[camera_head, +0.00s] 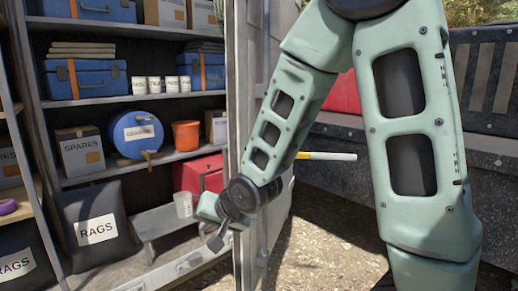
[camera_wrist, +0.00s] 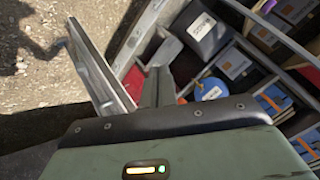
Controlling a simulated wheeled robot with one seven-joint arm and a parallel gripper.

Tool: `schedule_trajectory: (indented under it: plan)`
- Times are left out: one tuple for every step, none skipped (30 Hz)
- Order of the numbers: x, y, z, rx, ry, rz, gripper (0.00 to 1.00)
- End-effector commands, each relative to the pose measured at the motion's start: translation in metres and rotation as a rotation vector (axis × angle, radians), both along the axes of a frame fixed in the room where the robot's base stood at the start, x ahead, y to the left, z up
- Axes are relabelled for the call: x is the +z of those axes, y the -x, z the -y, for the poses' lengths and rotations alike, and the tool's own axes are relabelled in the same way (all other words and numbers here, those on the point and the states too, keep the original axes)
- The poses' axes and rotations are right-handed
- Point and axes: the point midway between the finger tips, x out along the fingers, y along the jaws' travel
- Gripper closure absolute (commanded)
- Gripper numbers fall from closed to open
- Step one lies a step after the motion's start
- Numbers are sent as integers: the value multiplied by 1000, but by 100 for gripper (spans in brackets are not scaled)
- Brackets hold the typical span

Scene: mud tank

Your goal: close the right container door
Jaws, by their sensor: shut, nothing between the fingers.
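The right container door (camera_head: 248,65) is a grey metal panel standing open, seen nearly edge-on at the right side of the shelved container. My arm crosses in front of it and hides part of its middle. My gripper (camera_head: 217,240) is low, at the left side of the door, in front of the container opening. It is shut and empty. In the wrist view the door (camera_wrist: 98,68) is a pale slanted panel just left of my gripper's fingers (camera_wrist: 157,84). I cannot tell whether the fingers touch it.
Container shelves (camera_head: 105,92) hold blue toolboxes (camera_head: 88,79), a blue drum (camera_head: 136,135), an orange bucket (camera_head: 186,135) and a red box (camera_head: 199,173). A rags bag (camera_head: 97,228) lies low inside. A dark tank wall (camera_head: 490,135) stands right. Bare gravel (camera_head: 335,240) lies right of the door.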

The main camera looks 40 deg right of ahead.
Motion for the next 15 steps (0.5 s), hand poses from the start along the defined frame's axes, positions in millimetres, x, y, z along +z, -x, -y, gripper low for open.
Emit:
schedule_trajectory:
  plan:
    - [6,-14,34,-119,-66,68,100]
    - [11,-21,52,-182,-109,115,100]
    - [17,-29,77,-261,-166,181,100]
    - [22,-33,95,-316,-211,231,100]
    - [27,-36,113,-369,-254,281,100]
    - [35,-37,138,-433,-314,349,100]
    - [40,-37,155,-476,-357,399,100]
    - [46,-36,172,-515,-400,447,100]
    - [52,-33,192,-558,-454,509,100]
    - [57,-30,206,-586,-492,553,100]
    - [62,-26,218,-609,-528,594,100]
    - [68,-21,232,-633,-571,642,100]
    - [71,-18,242,-649,-599,673,100]
    - [75,-14,249,-659,-625,702,100]
    - [79,-10,257,-669,-653,733,100]
